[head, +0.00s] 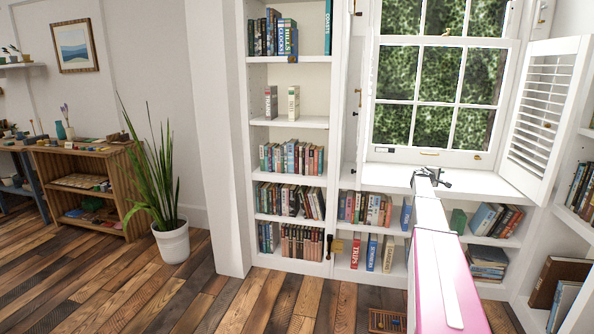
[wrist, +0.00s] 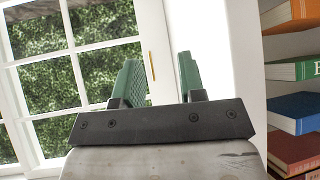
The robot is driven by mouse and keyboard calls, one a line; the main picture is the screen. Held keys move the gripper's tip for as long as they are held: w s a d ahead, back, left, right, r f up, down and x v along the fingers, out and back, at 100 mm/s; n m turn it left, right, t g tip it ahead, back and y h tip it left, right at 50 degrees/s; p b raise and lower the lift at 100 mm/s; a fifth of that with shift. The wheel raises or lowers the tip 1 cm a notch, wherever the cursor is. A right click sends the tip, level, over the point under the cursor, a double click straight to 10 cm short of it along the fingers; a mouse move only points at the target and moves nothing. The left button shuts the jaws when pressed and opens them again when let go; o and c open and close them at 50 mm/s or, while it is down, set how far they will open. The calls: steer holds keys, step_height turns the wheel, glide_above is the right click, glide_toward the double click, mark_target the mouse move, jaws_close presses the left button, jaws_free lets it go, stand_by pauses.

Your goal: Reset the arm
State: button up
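My arm (head: 440,255) reaches forward from the lower right of the head view toward the window. My gripper (head: 432,174) is at its far end, in front of the window sill. In the wrist view my gripper (wrist: 160,80) shows two green-padded fingers with a clear gap between them. It is open, and nothing shows between the fingers. Whether it touches the sill or window cannot be told.
A window (head: 440,95) stands behind the gripper, with an open louvred shutter (head: 545,110) to its right. Bookshelves (head: 290,122) stand left of and below the sill (head: 395,178). A potted plant (head: 172,242) and a wooden shelf unit (head: 110,190) stand left. The plank floor (head: 110,295) is clear at lower left.

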steer(key=s+a+f+m+g+y, duration=0.1)
steer(key=s+a+f+m+y, duration=0.1)
steer(key=s+a+f, duration=0.6)
steer(key=s+a+f+m+g+y, duration=0.2)
steer(key=s+a+f+y, duration=0.1)
steer(key=s+a, duration=0.85)
steer(key=s+a+f+m+g+y, duration=0.1)
steer(key=s+a+f+y, duration=0.1)
steer(key=s+a+f, duration=0.7)
steer(key=s+a+f+m+g+y, duration=0.1)
steer(key=s+a+g+y, duration=0.3)
steer(key=s+a, duration=2)
steer(key=m+y, duration=0.1)
steer(key=y, duration=0.1)
steer(key=shift+s+a+f+y, duration=0.2)
steer(key=shift+a+f+y, duration=0.1)
steer(key=shift+y, duration=0.1)
